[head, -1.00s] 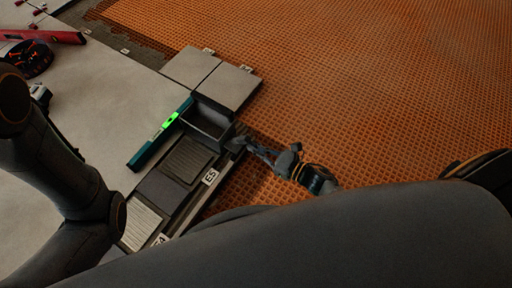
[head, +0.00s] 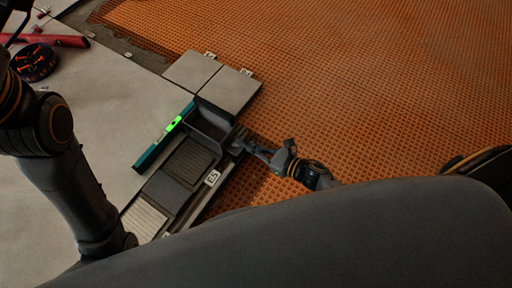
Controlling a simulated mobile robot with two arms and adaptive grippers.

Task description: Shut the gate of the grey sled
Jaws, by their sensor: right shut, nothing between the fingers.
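The grey sled (head: 157,190) lies on the pale tiles left of the orange mat, with ridged pads and an "E5" label on its right side. An open box-like compartment (head: 208,127) is at its far end. My right gripper (head: 240,147) is shut and empty, its tips at the right side of this compartment, where the gate seems to be. The fingers partly hide that spot, and I cannot tell how far open the gate is or whether they touch it. My left arm comes in from the left; a dark part at the top left corner may be its gripper.
A teal spirit level (head: 150,149) with a green vial lies along the sled's left side. Two loose-edged tiles (head: 229,90) lie beyond it. A black-and-orange round tool (head: 36,62) and a red tool (head: 62,40) are at far left. The orange mat (head: 370,90) is clear.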

